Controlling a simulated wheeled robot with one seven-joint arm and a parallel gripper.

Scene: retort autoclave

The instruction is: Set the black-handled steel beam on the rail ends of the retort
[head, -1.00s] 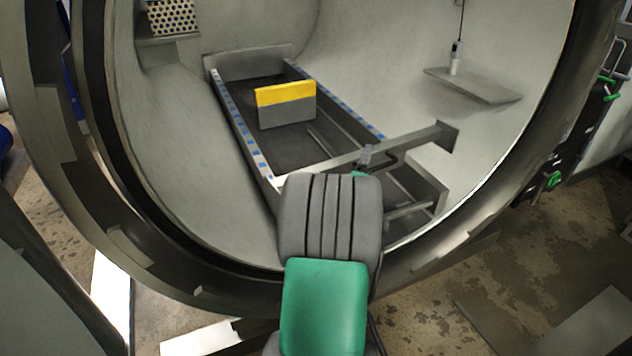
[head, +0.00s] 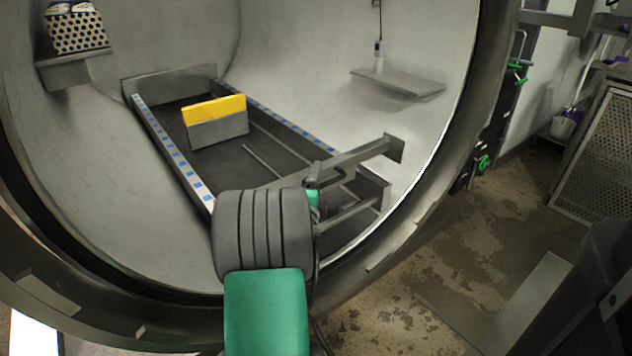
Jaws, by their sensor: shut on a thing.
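The steel beam (head: 362,158) is a long grey bar with a plate at its right end. It lies crosswise over the front of the retort (head: 428,110), near the rail ends. Its left part is hidden behind my arm. The black handle (head: 314,172) stands up from the beam. My gripper (head: 312,186) is shut on the handle, with its fingers mostly hidden by my wrist. The left rail (head: 172,152) and right rail (head: 285,118) carry blue and white marks. I cannot tell whether the beam touches the rail ends.
A yellow-topped grey block (head: 217,124) stands between the rails. A perforated basket (head: 76,32) sits on a ledge at the upper left. The retort's round rim surrounds my arm. Open floor (head: 480,250) lies to the right.

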